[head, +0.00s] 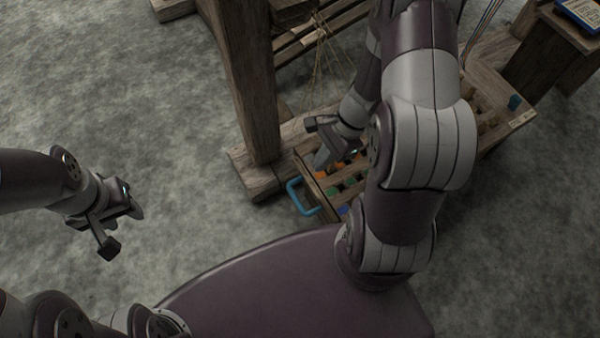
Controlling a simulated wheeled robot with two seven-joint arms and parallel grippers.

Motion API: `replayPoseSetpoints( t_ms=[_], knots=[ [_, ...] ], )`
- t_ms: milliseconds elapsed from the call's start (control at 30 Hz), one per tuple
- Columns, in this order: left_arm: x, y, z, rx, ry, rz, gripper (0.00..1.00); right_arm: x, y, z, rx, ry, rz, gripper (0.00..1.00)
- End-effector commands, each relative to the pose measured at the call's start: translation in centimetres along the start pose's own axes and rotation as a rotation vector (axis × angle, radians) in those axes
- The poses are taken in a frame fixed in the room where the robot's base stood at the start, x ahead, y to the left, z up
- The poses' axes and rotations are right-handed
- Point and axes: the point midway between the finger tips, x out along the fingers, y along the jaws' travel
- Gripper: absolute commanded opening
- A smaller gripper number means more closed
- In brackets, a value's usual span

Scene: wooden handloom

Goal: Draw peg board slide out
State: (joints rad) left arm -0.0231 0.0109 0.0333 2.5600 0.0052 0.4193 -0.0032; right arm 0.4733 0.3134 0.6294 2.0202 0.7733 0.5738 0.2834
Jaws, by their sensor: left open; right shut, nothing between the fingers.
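The peg board slide (311,188) is a wooden tray with orange, green and blue pegs, low at the loom's front. A blue loop handle (300,198) is on its left end. My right gripper (317,141) is shut and empty, above the tray's far left part, beyond the handle and apart from it. My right arm hides the middle of the board. My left gripper (122,229) is open and empty over bare floor, well left of the handle.
A thick loom post (250,80) on a wooden foot stands just left of and behind the board. A wooden stand (560,40) is at top right. The floor at left is clear.

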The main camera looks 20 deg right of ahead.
Motion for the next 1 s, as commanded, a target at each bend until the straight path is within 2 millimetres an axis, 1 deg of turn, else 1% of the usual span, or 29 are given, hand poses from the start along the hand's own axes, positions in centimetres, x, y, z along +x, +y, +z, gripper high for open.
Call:
replayPoseSetpoints(
  t_ms=[167, 233, 367, 500, 600, 700, 833, 1000],
  knots=[
    [0.1, 0.0, 0.0, 0.0, 0.0, 0.0, 0.43, 0.1, 0.0, 0.0, -0.001, 0.0, 0.0, 0.0],
    [0.5, 0.0, 0.1, 0.0, 0.0, 0.0, 0.43, 0.5, 0.0, -0.1, -0.002, 0.0, 0.001, 0.0],
    [2.1, 0.0, 0.2, 0.0, 0.0, 0.0, 0.43, 2.6, 0.0, -0.3, -0.003, 0.0, 0.002, 0.0],
    [4.5, 0.0, 0.5, 0.0, 0.0, 0.0, 0.43, 5.6, 0.0, -0.4, -0.003, 0.0, 0.002, 0.0],
    [5.8, 0.0, 0.7, 0.0, 0.0, 0.0, 0.43, 7.5, 0.1, -0.4, -0.003, 0.001, 0.002, 0.0],
    [6.9, 0.0, 0.8, 0.0, 0.0, 0.0, 0.43, 8.9, 0.0, -0.3, -0.004, 0.0, 0.002, 0.0],
    [7.6, 0.0, 0.9, 0.0, 0.0, 0.0, 0.43, 9.9, 0.0, -0.1, -0.002, 0.0, 0.002, 0.0],
    [7.6, 0.0, 0.9, 0.0, 0.0, 0.0, 0.43, 10.1, 0.0, 0.0, -0.001, 0.0, 0.0, 0.0]
  ],
)
